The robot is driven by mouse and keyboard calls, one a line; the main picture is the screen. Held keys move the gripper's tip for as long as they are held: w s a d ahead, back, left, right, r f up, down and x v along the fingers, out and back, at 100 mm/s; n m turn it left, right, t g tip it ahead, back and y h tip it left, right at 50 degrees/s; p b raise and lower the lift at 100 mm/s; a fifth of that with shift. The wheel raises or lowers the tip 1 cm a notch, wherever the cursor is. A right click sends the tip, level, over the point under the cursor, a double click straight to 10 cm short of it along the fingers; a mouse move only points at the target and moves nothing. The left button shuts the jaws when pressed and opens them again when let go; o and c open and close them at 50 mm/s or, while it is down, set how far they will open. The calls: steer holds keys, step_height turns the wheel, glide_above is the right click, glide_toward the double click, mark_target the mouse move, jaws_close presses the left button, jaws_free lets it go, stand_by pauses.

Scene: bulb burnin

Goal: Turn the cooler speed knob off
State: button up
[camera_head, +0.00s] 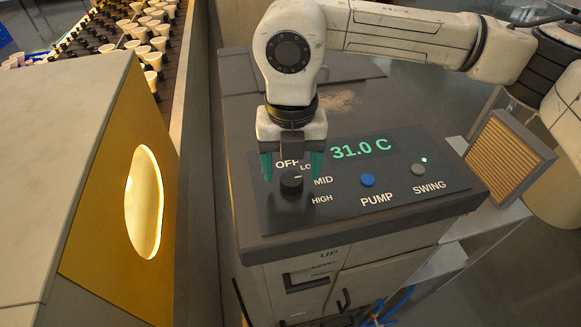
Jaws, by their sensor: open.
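The cooler speed knob (291,184) is a round black knob on the dark control panel (335,200) on top of the cooler. OFF, LOW, MID and HIGH labels stand around it, with LOW partly hidden. A small light mark shows on the knob, but I cannot tell surely which label it points to. My gripper (291,168) points down over the knob, with green fingers apart, one to each side of it. I cannot tell whether the fingers touch the knob.
The panel also carries a green 31.0 C readout (361,149), a blue PUMP button (367,180) and a grey SWING button (418,169) with a green light beside it. A box with a glowing round opening (144,203) stands left. A louvred panel (508,156) stands right.

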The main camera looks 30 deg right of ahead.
mark_target(292, 182)
steer(key=shift+f, duration=1.15)
steer(key=shift+c, duration=0.4)
steer(key=c, duration=1)
